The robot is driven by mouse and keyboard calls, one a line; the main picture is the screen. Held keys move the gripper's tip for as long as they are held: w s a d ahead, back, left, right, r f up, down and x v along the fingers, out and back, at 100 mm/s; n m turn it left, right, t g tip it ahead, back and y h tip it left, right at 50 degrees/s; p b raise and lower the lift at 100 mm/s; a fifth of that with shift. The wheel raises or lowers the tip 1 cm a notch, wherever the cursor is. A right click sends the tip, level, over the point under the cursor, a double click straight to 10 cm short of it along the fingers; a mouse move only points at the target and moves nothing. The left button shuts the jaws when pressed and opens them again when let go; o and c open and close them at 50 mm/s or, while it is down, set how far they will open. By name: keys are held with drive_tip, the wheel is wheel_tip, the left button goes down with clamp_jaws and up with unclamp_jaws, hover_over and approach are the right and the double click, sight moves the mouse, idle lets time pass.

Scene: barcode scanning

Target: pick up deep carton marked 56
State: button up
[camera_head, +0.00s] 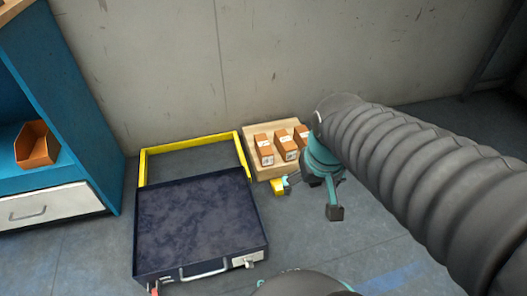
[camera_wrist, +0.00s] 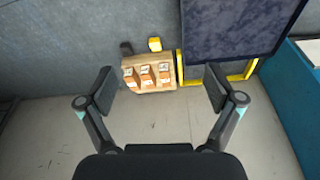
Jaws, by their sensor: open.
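Three small brown cartons with white labels stand in a row on a light wooden board: the left carton (camera_head: 264,152), the middle carton (camera_head: 286,148) and the right carton (camera_head: 301,134), partly behind my arm. The labels are too small to read, so I cannot tell which is marked 56. In the wrist view the carton row (camera_wrist: 147,76) lies between my fingers in the picture, but farther away. My gripper (camera_wrist: 160,90) is open and empty; in the head view it (camera_head: 311,196) hangs near the board's front right.
The wooden board (camera_head: 260,128) lies by the concrete wall. A dark blue cart (camera_head: 200,225) with a yellow frame (camera_head: 190,142) stands to its left. A blue shelf (camera_head: 70,130) holds an orange bin (camera_head: 37,146). A small yellow object (camera_head: 278,187) sits at the board's front edge.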

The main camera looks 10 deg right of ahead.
drive_tip(key=w+d+f+g+b, duration=0.1)
drive_tip(key=w+f, duration=0.7)
drive_tip(key=f, duration=0.3)
drive_tip(key=w+d+f+g+b, duration=0.1)
drive_tip(key=w+d+f, duration=0.1)
drive_tip(key=w+f, duration=0.7)
drive_tip(key=n+t+y+b, duration=0.1)
drive_tip(key=t+b, duration=0.1)
drive_tip(key=t, duration=1.1)
approach(265, 147)
drive_tip(key=x, duration=0.6)
drive_tip(key=shift+d, duration=0.4)
drive_tip(key=shift+a+b+x, duration=0.2)
drive_tip(key=shift+b+x, duration=0.05)
drive_tip(key=shift+x, duration=1.05)
drive_tip(key=shift+a+b+x, duration=0.2)
drive_tip(key=shift+b+x, duration=0.05)
drive_tip(key=shift+x, duration=1.1)
clamp_jaws()
